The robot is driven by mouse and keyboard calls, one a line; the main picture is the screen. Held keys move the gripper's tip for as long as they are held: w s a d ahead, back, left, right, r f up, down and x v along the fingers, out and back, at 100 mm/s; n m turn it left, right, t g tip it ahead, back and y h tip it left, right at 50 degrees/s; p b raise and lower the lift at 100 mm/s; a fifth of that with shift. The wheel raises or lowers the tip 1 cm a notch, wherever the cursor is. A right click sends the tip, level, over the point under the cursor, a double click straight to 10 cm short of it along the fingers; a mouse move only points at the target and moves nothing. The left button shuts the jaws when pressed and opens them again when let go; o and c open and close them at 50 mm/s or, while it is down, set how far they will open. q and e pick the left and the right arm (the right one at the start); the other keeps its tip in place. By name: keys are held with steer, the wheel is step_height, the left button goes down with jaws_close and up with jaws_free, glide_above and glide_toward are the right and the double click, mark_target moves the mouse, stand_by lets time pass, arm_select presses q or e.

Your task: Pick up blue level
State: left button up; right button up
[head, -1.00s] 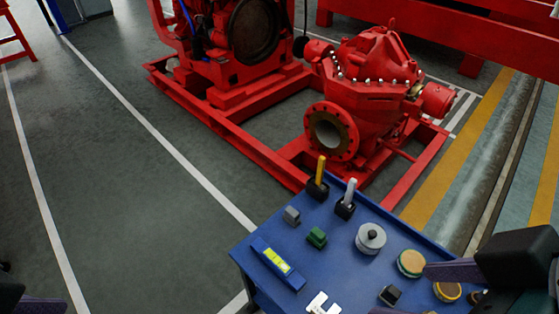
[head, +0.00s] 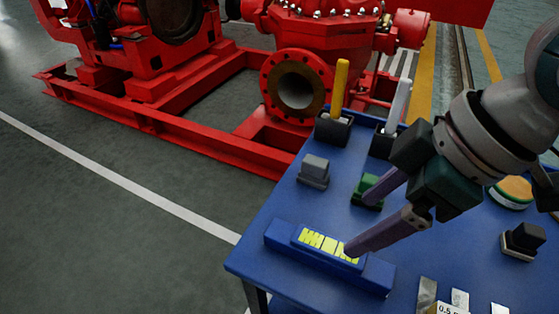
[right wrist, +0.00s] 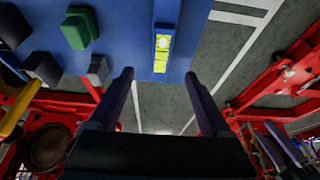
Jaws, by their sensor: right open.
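My left gripper is not in view.
The blue table (head: 285,205) also bears a grey block (head: 314,170), a green block (head: 368,189) close to my right fingers, holders with a yellow handle (head: 340,85) and a grey handle (head: 398,105), and a black block (head: 523,240). The red pumpset (head: 170,130) stands behind.

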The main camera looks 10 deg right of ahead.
mark_target(330, 245)
steer(key=b+x, duration=0.1)
steer(key=x, duration=0.1)
steer(key=b+x, duration=0.1)
steer(key=x, duration=0.1)
steer(key=shift+d+f, duration=0.1)
steer(key=shift+f, duration=0.3)
steer(key=b+x, duration=0.3)
steer(key=x, duration=0.2)
steer(key=shift+a+f, duration=0.25)
steer(key=shift+a, duration=0.05)
steer(key=shift+c, duration=0.4)
jaws_close()
steer(key=shift+r, duration=0.1)
